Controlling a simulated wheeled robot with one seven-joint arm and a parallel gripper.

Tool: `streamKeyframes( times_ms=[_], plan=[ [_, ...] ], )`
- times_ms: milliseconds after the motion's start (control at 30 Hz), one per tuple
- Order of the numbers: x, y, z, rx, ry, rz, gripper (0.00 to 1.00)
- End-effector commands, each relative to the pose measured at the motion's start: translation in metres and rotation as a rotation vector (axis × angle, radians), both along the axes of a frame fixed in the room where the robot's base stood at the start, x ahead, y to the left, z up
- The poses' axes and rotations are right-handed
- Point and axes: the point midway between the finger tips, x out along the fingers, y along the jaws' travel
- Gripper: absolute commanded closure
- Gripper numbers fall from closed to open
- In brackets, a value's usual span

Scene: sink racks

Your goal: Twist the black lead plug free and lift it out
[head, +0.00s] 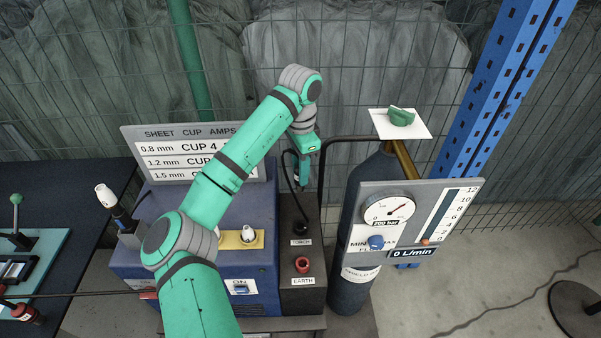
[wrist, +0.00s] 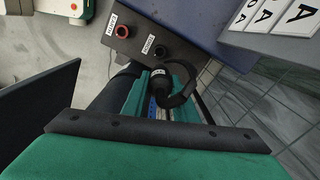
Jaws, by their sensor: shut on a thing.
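My gripper (head: 303,177) is low behind the welder's right end in the head view, shut on the black lead plug (wrist: 161,84). The wrist view shows the plug between the green fingers, with its black cable curling round to the right. The plug appears clear of the panel. The black TORCH socket (head: 301,229) shows uncovered below the gripper in the head view, and also in the wrist view (wrist: 160,51). The red EARTH socket (head: 302,265) sits in front of it. In the head view the plug is mostly hidden by my gripper.
The blue welder (head: 215,262) with its cup chart (head: 192,151) stands left of the sockets. A dark gas cylinder (head: 350,292) with a flow gauge panel (head: 424,206) stands close on the right. A wire fence is behind.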

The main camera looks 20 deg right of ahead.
Motion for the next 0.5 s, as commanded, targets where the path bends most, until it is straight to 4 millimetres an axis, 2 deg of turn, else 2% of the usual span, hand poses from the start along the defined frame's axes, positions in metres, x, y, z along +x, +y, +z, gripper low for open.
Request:
streamKeyframes(
  times_ms=[500],
  plan=[
    [0.0, 0.002, 0.018, 0.0, -0.001, 0.002, 0.99]
  ],
)
